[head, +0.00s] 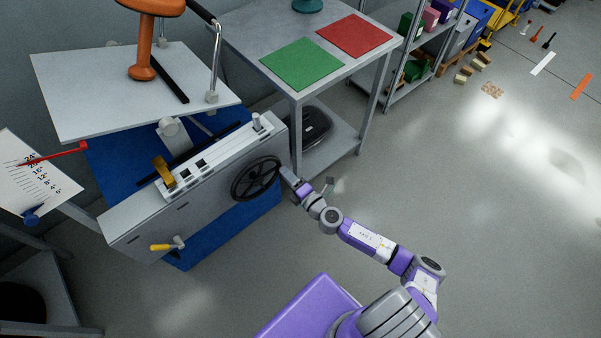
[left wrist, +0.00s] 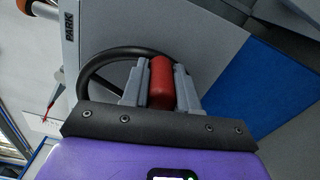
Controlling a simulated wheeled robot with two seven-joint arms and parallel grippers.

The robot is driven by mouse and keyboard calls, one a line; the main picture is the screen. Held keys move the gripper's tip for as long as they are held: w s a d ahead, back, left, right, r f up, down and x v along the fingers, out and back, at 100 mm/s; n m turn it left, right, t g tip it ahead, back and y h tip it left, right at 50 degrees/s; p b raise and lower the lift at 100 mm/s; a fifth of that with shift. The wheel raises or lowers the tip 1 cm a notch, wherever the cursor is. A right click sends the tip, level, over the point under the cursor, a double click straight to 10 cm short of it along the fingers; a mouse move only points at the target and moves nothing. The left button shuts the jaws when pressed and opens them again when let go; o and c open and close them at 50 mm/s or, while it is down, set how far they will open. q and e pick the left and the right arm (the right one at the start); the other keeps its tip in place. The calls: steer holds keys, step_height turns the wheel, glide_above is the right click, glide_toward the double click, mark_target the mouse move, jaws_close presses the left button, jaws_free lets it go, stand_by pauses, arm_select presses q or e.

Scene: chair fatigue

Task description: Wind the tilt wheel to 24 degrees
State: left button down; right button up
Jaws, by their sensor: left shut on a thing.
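The black spoked tilt wheel (head: 246,192) is on the near side of the grey machine, at its right end. My left gripper (head: 291,182) is at the wheel's right rim. In the left wrist view its fingers are shut on the wheel's red knob (left wrist: 161,84), with the black rim (left wrist: 92,73) behind. A white dial board (head: 42,192) with degree marks stands at the left. Its red pointer (head: 62,154) lies across the upper marks, near 24 and 20; the exact reading is too small to tell. My right gripper is not in view.
The machine (head: 140,222) carries a yellow lever (head: 163,172) and a yellow-handled crank (head: 163,246). A pale platform (head: 95,105) sits behind. A grey table (head: 255,35) with green and red mats stands close behind the wheel. Open floor lies to the right.

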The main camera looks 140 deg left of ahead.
arm_select(q)
steer(key=shift+d+f, duration=0.1)
steer(key=shift+d, duration=0.15)
steer(key=c, duration=0.9)
jaws_free()
steer(key=shift+s, duration=0.15)
steer(key=shift+o, duration=0.2)
steer(key=shift+a, duration=0.15)
steer(key=shift+w, duration=0.4)
steer(key=w, duration=0.7)
steer(key=shift+d, duration=0.25)
